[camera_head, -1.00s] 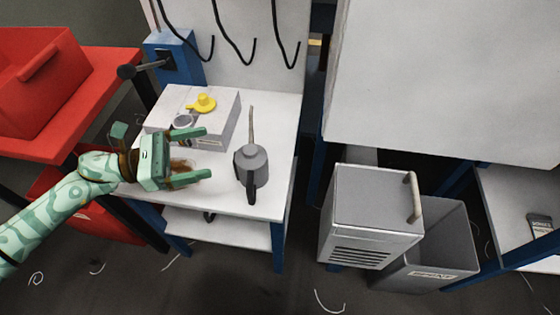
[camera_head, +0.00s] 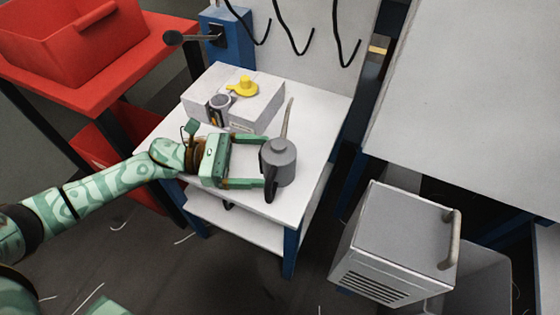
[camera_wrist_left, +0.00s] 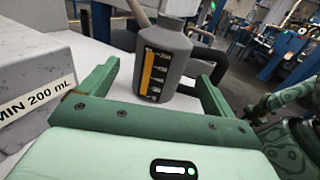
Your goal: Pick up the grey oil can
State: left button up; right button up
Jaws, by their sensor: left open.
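The grey oil can (camera_head: 281,164) stands upright on the white table (camera_head: 318,125), with its thin spout pointing up and its dark handle toward the near left. My left gripper (camera_head: 262,161) is open at the left side of the can, its fingers pointing right toward it. In the left wrist view the can (camera_wrist_left: 165,62) stands ahead of the open fingers (camera_wrist_left: 155,85), with a yellow and black level strip on its side. A gap shows between the gripper's palm and the can.
A red bin (camera_head: 75,40) is at the upper left. A grey cabinet (camera_head: 395,245) stands at the lower right.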

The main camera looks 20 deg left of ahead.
aim_at(283, 161)
pick_arm(q)
jog(key=b+x, duration=0.1)
jog(key=x, duration=0.5)
jog(key=c, duration=1.3)
pick_arm(e)
jog(key=w+r, duration=0.1)
jog(key=w, duration=0.2)
jog(key=shift+w+r, duration=0.1)
jog(key=shift+r, duration=0.3)
pick_arm(q)
jog(key=shift+r, duration=0.1)
